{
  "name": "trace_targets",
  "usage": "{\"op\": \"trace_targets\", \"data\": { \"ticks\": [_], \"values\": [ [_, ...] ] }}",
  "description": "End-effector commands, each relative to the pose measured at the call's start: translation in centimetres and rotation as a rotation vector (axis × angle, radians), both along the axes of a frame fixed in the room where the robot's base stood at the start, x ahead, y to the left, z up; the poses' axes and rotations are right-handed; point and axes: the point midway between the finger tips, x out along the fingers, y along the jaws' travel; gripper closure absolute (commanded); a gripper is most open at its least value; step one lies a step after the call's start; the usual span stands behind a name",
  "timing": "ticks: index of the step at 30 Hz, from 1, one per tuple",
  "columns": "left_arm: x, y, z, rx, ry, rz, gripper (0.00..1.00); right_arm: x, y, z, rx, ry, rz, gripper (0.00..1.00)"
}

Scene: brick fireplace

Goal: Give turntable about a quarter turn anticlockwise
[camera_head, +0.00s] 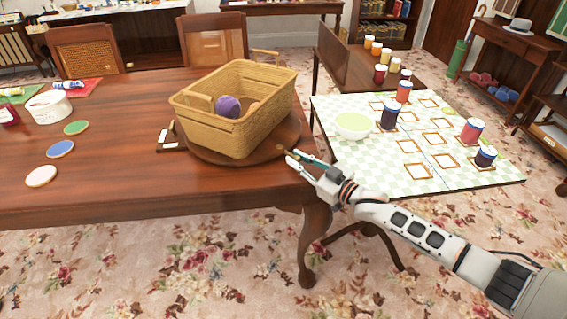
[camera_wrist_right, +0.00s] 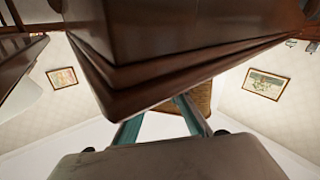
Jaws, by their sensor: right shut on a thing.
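The turntable (camera_head: 205,153) is a round dark-wood disc lying on the table near its right corner. A rectangular tan wicker basket (camera_head: 245,128) stands on it, holding a purple ball of yarn (camera_head: 228,106) and something brownish. My right gripper (camera_head: 288,152) reaches in from the lower right, its teal fingers shut at the near right rim of the turntable, on what looks like a small knob there. In the right wrist view the fingers (camera_wrist_right: 160,112) are partly hidden behind the table's dark edge, and the basket (camera_wrist_right: 203,95) shows beyond. My left gripper is not in view.
The wooden table (camera_head: 130,190) extends left, with coloured coasters (camera_head: 60,149), a white round box (camera_head: 48,107) and a small brown tray (camera_head: 170,138) beside the turntable. At right, a checked table (camera_head: 340,175) holds jars and a bowl (camera_head: 353,125). A chair (camera_head: 215,40) stands behind.

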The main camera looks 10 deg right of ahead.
Motion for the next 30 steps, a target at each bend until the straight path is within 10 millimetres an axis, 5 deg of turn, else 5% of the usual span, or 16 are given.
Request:
{"op": "trace_targets", "data": {
  "ticks": [14, 15, 16, 30],
  "values": [
    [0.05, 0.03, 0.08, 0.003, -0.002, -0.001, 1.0, 0.06, -1.35, 0.32, 0.004, 0.001, 0.01, 1.0],
    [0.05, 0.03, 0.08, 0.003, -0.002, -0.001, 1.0, 0.06, -1.35, 0.32, 0.004, 0.001, 0.01, 0.74],
    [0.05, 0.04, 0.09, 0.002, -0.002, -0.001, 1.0, 0.06, -1.34, 0.3, 0.004, 0.001, 0.011, 0.67],
    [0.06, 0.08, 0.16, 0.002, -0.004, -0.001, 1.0, 0.01, -1.4, 1.11, 0.002, 0.0, 0.01, 0.67]
  ]
}}
